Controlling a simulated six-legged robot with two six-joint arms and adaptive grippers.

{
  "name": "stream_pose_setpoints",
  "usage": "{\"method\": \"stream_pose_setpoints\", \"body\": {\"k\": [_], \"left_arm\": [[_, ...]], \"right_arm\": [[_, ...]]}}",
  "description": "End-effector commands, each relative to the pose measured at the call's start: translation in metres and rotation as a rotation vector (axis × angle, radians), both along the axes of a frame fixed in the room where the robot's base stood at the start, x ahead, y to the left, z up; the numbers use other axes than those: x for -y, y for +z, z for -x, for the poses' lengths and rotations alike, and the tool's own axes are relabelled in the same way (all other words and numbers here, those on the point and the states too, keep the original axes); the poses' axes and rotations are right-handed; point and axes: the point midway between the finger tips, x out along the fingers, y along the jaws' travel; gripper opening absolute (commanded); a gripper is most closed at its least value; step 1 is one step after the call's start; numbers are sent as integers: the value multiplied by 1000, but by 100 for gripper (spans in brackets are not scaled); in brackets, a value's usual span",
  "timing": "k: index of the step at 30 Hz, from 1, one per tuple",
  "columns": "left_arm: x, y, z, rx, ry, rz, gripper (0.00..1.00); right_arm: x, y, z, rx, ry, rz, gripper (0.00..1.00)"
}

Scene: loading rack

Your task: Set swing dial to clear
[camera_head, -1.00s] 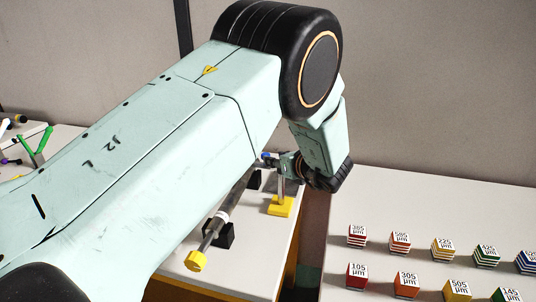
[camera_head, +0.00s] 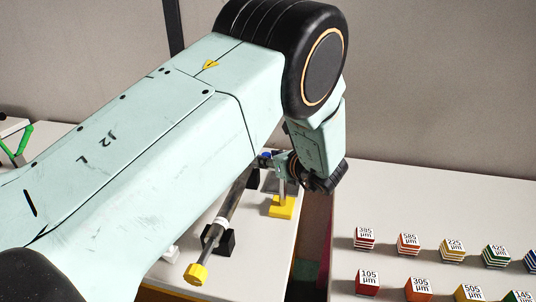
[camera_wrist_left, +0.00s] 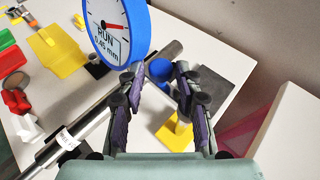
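A round dial with a blue rim (camera_wrist_left: 151,36) shows at the upper part of the left wrist view. Its white face reads RUN and 0.45 mm, and it has a red needle. A blue knob-like part (camera_wrist_left: 158,71) lies between the fingertips of my left gripper (camera_wrist_left: 158,76), with gaps on both sides. The fingers are apart; I cannot tell whether they touch anything. In the head view the left gripper (camera_head: 287,166) is small, near a post on a yellow base (camera_head: 282,207), and the dial face is hidden. My right gripper is not in view.
A metal shaft with a yellow end (camera_head: 196,274) lies on black supports (camera_head: 218,239) on the white bench. Several labelled cubes, such as a red one (camera_head: 367,283), stand on the right table. A wall (camera_head: 440,90) rises behind. My left arm covers much of the view.

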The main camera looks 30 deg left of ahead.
Motion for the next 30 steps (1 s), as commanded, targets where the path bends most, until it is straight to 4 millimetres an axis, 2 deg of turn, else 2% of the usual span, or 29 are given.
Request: {"method": "stream_pose_setpoints", "body": {"k": [13,25,30], "left_arm": [[4,-1,3,0,0,-1,34],[2,-2,2,-2,1,1,0],[1,-2,2,-3,1,0,0]], "right_arm": [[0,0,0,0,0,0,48],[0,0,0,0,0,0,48],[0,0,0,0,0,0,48]]}}
